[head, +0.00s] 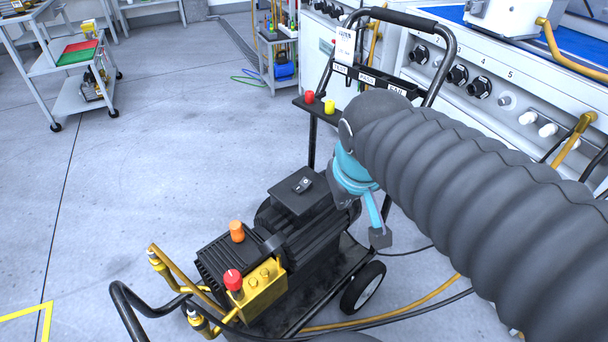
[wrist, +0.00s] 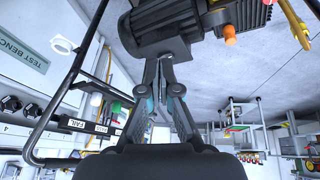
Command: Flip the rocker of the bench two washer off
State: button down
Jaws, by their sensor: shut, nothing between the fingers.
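A black pressure washer (head: 285,240) stands on a wheeled cart, its motor also showing upside down at the top of the wrist view (wrist: 165,22). A small rocker (head: 303,184) sits on the dark switch box (head: 292,197) on top of the motor. I cannot tell its on or off position. My gripper (head: 380,237) is just right of the switch box in the head view, pointing down, partly hidden by my sleeved arm. In the wrist view my gripper (wrist: 162,60) has its fingers together, empty, overlapping the motor's edge. The rocker cannot be made out there.
The cart's black handle (head: 452,50) rises behind my arm, with a shelf holding a red and a yellow button (head: 329,107). Orange and red knobs (head: 237,231) stand on the pump side. A control bench (head: 440,65) is behind. Open floor (head: 150,160) lies left.

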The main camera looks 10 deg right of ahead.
aim_at(307, 179)
jog(key=w+a+f+n+g+h, duration=0.1)
jog(key=w+a+f+n+h, duration=0.1)
jog(key=w, duration=1)
jog(key=w+a+f+n+g+h+b, duration=0.1)
jog(key=w+a+f+n+h, duration=0.1)
jog(key=w, duration=1.1)
notch_tip(307, 179, down, 3)
jog(key=shift+a+f+n, duration=0.2)
jog(key=shift+a+n, duration=0.4)
jog(key=shift+a, duration=0.4)
jog(key=shift+s, duration=0.1)
jog(key=x, duration=1.3)
jog(key=shift+d+f+b, duration=0.2)
jog(key=shift+f+b, duration=0.1)
jog(key=shift+f, duration=0.15)
